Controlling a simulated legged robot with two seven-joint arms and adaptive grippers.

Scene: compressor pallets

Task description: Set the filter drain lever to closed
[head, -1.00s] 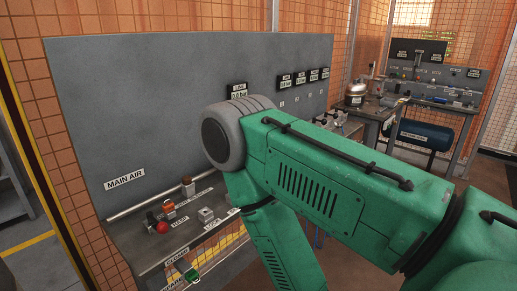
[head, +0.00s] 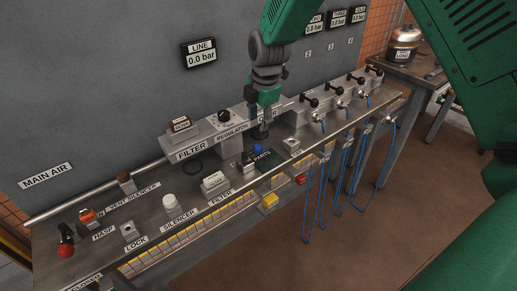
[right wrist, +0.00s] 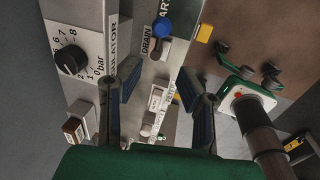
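The filter drain lever (head: 258,149) has a blue knob and stands on the bench top in front of the filter and regulator blocks. It also shows near the top of the right wrist view (right wrist: 162,27), next to the DRAIN label (right wrist: 150,38). I cannot tell its setting. My right gripper (head: 262,133) points down just above and behind the knob in the head view. In the right wrist view its two fingers (right wrist: 158,85) are spread apart with nothing held between them, and the knob lies beyond their tips. My left gripper is not in view.
The filter block (head: 188,147) and regulator dial (head: 224,116) stand close behind. Black-handled valves (head: 310,101) with hanging blue hoses (head: 345,165) are to the right. Padlock-like items and a red knob (head: 65,250) are at the left. A yellow block (head: 269,201) sits at the front edge.

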